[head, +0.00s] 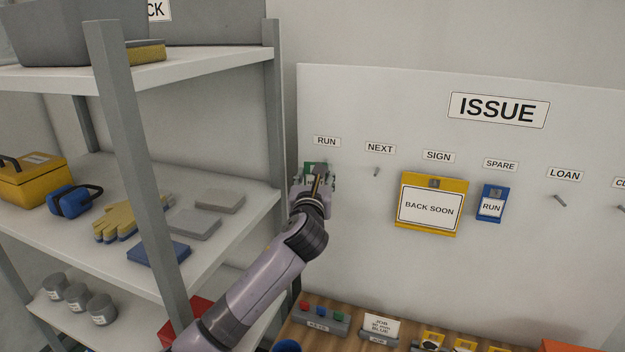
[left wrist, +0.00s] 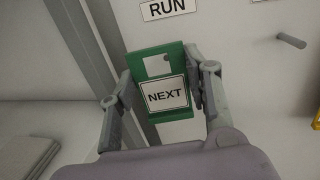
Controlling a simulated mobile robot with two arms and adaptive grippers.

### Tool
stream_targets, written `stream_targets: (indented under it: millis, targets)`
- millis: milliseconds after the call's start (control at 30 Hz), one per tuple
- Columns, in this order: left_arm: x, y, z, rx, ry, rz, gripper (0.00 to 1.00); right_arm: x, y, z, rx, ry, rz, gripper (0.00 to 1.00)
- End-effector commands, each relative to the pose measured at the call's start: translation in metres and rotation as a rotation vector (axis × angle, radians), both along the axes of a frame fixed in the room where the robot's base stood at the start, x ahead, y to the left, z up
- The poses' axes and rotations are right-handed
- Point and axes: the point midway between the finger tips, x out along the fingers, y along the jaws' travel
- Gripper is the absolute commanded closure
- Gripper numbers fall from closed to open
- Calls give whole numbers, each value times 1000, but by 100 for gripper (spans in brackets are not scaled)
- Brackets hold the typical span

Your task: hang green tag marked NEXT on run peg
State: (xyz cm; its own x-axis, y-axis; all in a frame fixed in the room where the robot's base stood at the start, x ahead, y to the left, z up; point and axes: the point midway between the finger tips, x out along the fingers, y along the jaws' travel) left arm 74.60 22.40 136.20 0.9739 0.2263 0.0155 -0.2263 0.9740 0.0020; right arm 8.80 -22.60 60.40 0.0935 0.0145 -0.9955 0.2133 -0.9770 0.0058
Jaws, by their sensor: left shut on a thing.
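The green tag (left wrist: 164,83), marked NEXT and with a hole near its top, stands upright between the fingers of my left gripper (left wrist: 162,92) in the left wrist view. The gripper is shut on it. In the head view my left gripper (head: 313,188) is at the board under the RUN label (head: 327,141), and only the green top of the tag shows above it. The RUN label also shows in the left wrist view (left wrist: 167,8), just above the tag. My right gripper is not in view.
The NEXT peg (head: 377,171) is bare. A yellow BACK SOON tag (head: 431,205) hangs under SIGN and a blue RUN tag (head: 491,205) under SPARE. The LOAN peg (head: 560,200) is bare. A grey shelf post (head: 136,160) stands left of my arm; a wooden bench (head: 300,338) is below.

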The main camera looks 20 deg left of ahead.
Motion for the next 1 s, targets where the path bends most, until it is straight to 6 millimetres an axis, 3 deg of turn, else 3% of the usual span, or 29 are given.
stream_targets:
  millis: [400, 733, 1000]
  targets:
    - [25, -1, -3, -1, -1, 0, 71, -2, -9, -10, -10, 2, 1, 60]
    - [45, -2, -6, -1, -1, 0, 71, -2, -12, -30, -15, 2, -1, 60]
    - [55, -2, -9, 0, 0, -1, 71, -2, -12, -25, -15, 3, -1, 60]
